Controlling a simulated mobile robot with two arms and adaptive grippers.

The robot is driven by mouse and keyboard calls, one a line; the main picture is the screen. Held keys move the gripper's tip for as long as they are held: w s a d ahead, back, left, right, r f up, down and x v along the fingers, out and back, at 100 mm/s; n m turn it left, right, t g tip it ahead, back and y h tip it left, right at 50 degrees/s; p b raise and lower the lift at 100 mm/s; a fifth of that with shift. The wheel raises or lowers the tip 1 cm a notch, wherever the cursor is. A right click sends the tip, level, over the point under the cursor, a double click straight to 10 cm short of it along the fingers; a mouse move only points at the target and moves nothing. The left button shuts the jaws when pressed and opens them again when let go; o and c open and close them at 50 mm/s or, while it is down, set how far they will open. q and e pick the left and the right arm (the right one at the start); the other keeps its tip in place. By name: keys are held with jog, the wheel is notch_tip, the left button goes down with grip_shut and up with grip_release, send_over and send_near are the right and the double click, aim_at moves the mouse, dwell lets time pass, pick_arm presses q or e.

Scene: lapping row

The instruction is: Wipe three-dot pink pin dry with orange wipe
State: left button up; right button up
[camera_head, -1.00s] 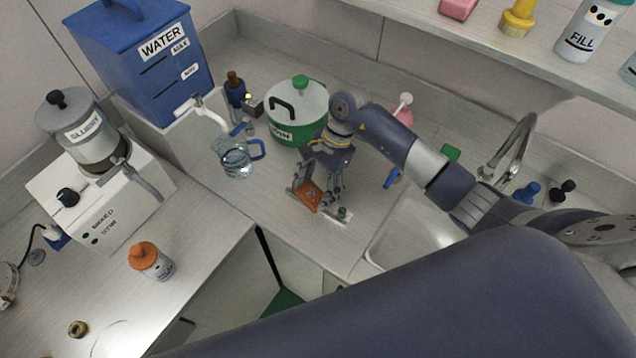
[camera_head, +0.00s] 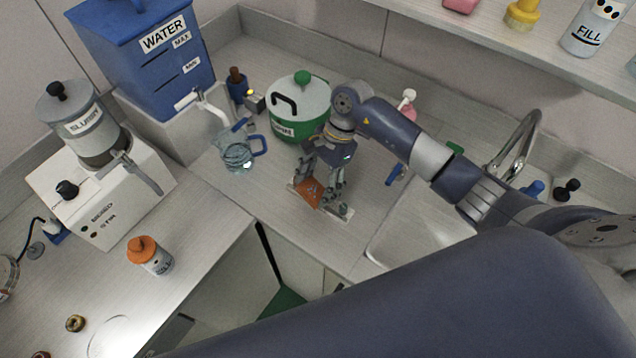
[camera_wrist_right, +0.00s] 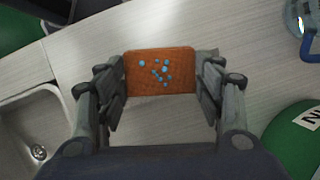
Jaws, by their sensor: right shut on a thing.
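The orange wipe (camera_wrist_right: 160,72) is between the fingers of my right gripper (camera_wrist_right: 163,78) in the right wrist view. It spans the gap flat, with several blue droplet-like spots on its face. In the head view my right gripper (camera_head: 322,190) is low over the counter, shut on the orange wipe (camera_head: 308,192). A pale strip (camera_head: 336,211) with a small dark piece lies just by the fingers. I cannot make out a three-dot pink pin. A pink object with a white top (camera_head: 408,106) stands partly hidden behind my right arm. My left gripper is not in view.
A green pot (camera_head: 285,128) and a clear jug with blue handle (camera_head: 238,156) stand behind and left of the gripper. A blue water tank (camera_head: 150,70), a slurry machine (camera_head: 105,190) and an orange-capped bottle (camera_head: 150,257) are at left. A sink (camera_head: 410,225) is at right.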

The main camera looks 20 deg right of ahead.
jog(key=shift+a, duration=0.1)
jog(key=shift+r, duration=0.95)
jog(key=shift+r+p, duration=0.5)
jog(key=shift+r, duration=0.3)
jog(key=shift+r+p, duration=0.5)
jog(key=shift+r, duration=0.8)
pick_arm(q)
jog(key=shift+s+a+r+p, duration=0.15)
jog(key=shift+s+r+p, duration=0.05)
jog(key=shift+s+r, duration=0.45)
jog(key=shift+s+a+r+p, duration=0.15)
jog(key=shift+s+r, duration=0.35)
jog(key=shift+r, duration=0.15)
pick_arm(e)
jog(key=shift+r, duration=1)
